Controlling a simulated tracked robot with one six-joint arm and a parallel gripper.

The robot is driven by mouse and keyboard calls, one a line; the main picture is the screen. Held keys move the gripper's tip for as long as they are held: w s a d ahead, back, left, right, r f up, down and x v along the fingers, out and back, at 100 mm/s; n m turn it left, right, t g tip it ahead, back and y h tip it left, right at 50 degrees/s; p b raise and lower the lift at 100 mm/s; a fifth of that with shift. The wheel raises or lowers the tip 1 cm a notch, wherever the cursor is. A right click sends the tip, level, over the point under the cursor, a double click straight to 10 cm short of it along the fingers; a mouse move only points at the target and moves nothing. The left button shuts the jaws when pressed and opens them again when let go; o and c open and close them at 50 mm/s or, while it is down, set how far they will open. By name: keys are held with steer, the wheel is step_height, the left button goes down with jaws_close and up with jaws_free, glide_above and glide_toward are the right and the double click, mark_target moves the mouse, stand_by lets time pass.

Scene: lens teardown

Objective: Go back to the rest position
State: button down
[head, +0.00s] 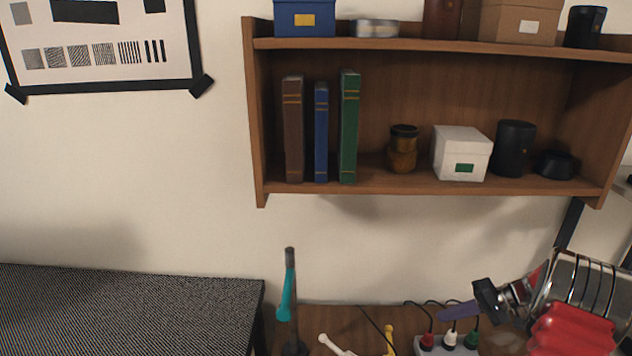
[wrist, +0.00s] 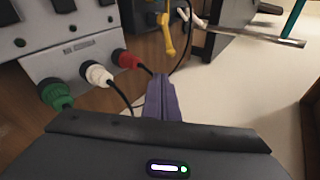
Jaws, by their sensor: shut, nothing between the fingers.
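My gripper (head: 459,311) is at the lower right of the head view, with purple fingers pointing left. Its closed fingers also show in the wrist view (wrist: 163,98), pressed together with nothing between them. In the head view it appears in front of the wooden bench (head: 345,320), near a panel with red, white and green plugs (head: 449,339). I cannot tell its exact height above the bench.
In the wrist view the grey panel (wrist: 75,55) with its plugs and dark cables lies close to the fingers, on the left. A yellow tool (wrist: 165,35) is ahead. A wooden shelf (head: 420,189) with books and boxes hangs on the wall. A teal-handled tool (head: 286,295) stands left.

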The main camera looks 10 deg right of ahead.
steer(key=s+a+f+m+g+h, duration=0.2)
steer(key=s+a+f+m+g, duration=0.1)
steer(key=s, duration=0.4)
steer(key=s+a+r+n+t+h, duration=0.1)
steer(key=s+a+r+n+h, duration=0.1)
steer(key=s+a+r, duration=0.4)
steer(key=s+a+r+n+t+h, duration=0.1)
steer(key=s+a+r+n+h, duration=0.2)
steer(key=a+r, duration=0.9)
steer(key=s+a+r+n+t+h, duration=0.2)
steer(key=s+a+r+n, duration=0.1)
steer(key=s+a+r, duration=0.6)
steer(key=shift+s+a+r, duration=0.3)
steer(key=shift+s+a, duration=0.15)
steer(key=shift+a, duration=0.1)
steer(key=shift+s, duration=0.15)
